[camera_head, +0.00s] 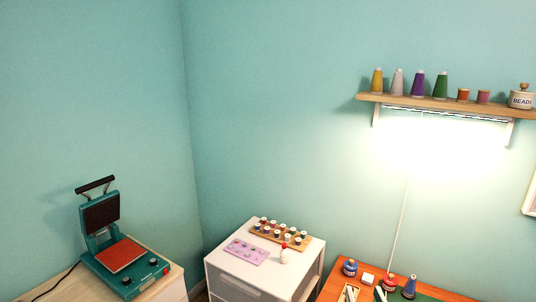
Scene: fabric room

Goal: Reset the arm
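Of my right gripper (365,293), only the two fingertips show, at the bottom edge of the head view, in front of the orange table (440,296). The fingertips stand apart with a gap between them, and I see nothing held there. The rest of the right gripper and its arm are below the picture. My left gripper and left arm are not in view.
A teal heat press (118,262) stands open on a wooden cabinet at left. A white drawer unit (250,278) holds a thread rack (285,236), a pink card (246,251) and a small bottle (284,255). A spool shelf (450,104) hangs at upper right.

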